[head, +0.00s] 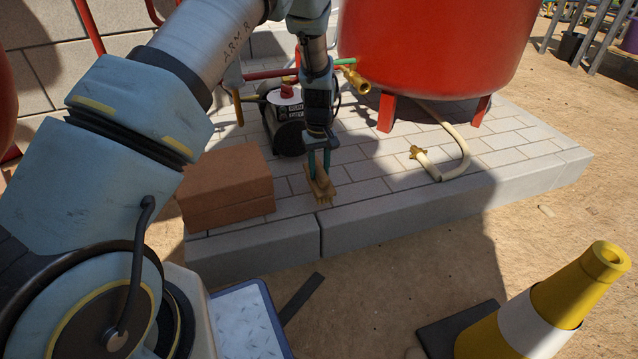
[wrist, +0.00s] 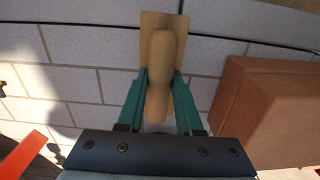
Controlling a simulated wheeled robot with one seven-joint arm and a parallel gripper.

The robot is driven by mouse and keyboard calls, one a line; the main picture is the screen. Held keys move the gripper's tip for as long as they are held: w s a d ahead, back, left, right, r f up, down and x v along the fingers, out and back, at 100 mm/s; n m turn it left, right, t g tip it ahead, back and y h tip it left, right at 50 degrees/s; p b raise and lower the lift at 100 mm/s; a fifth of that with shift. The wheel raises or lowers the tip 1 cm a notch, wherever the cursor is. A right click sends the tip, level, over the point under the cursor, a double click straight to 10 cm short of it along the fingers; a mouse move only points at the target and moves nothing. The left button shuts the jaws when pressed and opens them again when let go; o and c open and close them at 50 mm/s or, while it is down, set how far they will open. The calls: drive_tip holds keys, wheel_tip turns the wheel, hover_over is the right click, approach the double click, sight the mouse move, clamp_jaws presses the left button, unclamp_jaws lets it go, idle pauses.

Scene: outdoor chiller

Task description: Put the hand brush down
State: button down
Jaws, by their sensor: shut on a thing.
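The hand brush (head: 320,186) is light wood with a flat block and a rounded grip. My gripper (head: 319,160) points down over the paved plinth (head: 360,190), near its front edge, and its green fingers are shut on the brush. In the wrist view the brush (wrist: 158,78) lies between the two fingers of my gripper (wrist: 160,90), its block reaching beyond the fingertips. The bristles show only as a small fringe in the head view. I cannot tell whether the brush touches the paving.
Reddish-brown blocks (head: 226,185) stand just left of the brush on the plinth. A dark motor or pump (head: 288,125) is behind it. A red tank (head: 430,45) on legs and a pale hose (head: 455,160) are to the right. A yellow and white cone (head: 545,310) stands on the sand.

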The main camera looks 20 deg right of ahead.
drive_tip(key=shift+f+b, duration=0.6)
drive_tip(key=shift+f, duration=1.25)
drive_tip(key=shift+f, duration=0.15)
drive_tip(key=c, duration=0.6)
unclamp_jaws()
